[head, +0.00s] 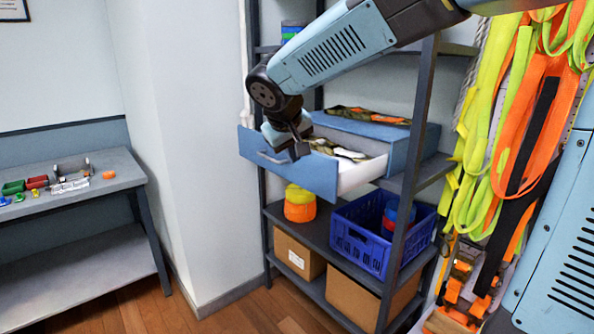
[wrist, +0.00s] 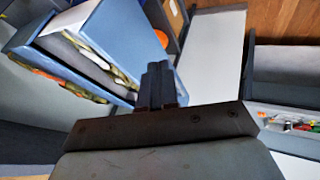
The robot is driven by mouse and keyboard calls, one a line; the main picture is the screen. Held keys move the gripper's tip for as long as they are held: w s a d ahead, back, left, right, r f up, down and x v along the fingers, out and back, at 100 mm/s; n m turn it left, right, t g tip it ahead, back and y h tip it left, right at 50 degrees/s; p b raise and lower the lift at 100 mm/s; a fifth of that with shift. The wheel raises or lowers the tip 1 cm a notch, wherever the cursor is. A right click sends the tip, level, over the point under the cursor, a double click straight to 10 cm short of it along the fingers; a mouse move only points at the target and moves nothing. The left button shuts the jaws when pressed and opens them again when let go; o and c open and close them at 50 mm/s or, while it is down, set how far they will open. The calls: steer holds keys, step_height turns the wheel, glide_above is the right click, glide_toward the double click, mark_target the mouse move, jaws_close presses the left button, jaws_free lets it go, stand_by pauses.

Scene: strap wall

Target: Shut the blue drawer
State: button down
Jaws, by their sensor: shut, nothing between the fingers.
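The blue drawer (head: 316,177) stands pulled out from its blue cabinet (head: 370,133) on a middle shelf of the rack. Camouflage-patterned items lie inside the drawer, and it has a handle on its front. My gripper (head: 301,150) is shut and empty, near the drawer's front in the head view. I cannot tell whether it touches the drawer. In the wrist view my shut fingers (wrist: 160,82) show beside the drawer (wrist: 105,30), with the open drawer's contents to their left.
A dark grey rack (head: 415,115) holds a blue crate (head: 356,245), an orange jar (head: 299,205) and cardboard boxes (head: 297,257) below the drawer. Orange and yellow straps (head: 520,110) hang at right. A workbench (head: 95,195) stands at left. The floor between is clear.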

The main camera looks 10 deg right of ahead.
mark_target(297, 169)
steer(key=shift+n, duration=0.3)
steer(key=shift+w+d+f, duration=0.4)
steer(key=shift+w+f, duration=0.95)
steer(key=shift+w, duration=0.2)
steer(key=shift+w+d+f, duration=0.4)
steer(key=shift+w+f, duration=1)
steer(key=shift+w, duration=0.2)
steer(key=shift+w+d+f, duration=0.4)
steer(key=shift+w+f, duration=0.95)
steer(key=shift+w, duration=0.2)
steer(key=shift+a, duration=0.15)
